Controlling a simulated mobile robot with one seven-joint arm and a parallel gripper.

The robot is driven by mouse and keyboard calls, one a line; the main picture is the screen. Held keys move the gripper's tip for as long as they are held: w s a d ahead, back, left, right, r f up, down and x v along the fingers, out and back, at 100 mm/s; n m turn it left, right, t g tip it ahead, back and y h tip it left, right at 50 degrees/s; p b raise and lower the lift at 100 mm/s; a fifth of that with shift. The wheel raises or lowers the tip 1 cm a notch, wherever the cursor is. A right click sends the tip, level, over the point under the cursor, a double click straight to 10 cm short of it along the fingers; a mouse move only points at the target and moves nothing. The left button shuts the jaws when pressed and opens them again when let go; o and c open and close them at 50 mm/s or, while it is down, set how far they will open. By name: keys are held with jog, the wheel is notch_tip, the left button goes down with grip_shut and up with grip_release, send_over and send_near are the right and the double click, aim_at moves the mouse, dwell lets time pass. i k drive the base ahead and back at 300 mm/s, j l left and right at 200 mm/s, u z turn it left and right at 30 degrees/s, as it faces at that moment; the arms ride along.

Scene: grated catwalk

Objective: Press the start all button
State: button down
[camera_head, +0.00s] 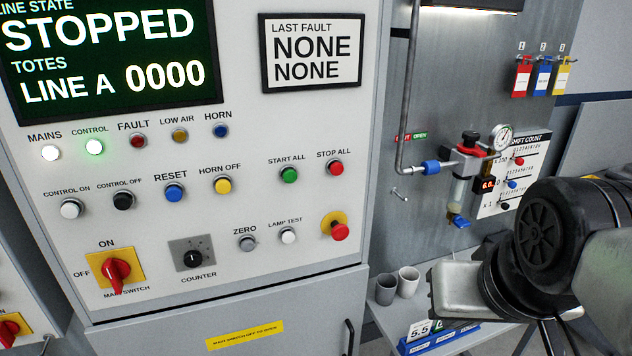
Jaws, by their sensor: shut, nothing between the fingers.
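The start all button (289,175) is a green round push button on the light grey control panel (330,105), under a START ALL label. The red stop all button (336,168) sits close to its right. The screen (110,60) reads STOPPED, LINE A 0000. Part of my arm (560,250) shows at the lower right, apart from the panel and well right of the green button. My gripper's fingers do not show. Nothing covers the green button.
A red mushroom button (339,231) on a yellow base is below stop all. The reset button (174,193) and main switch (118,272) are to the left. Pipework with a gauge (503,138) and a shelf with two cups (408,282) stand right of the panel.

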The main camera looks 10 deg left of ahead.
aim_at(290, 175)
jog(key=l+u, duration=0.15)
jog(key=u, duration=0.3)
jog(key=l+u, duration=0.2)
jog(key=u, duration=0.25)
jog(key=l+u, duration=0.2)
jog(key=u, duration=0.25)
jog(key=i, duration=0.05)
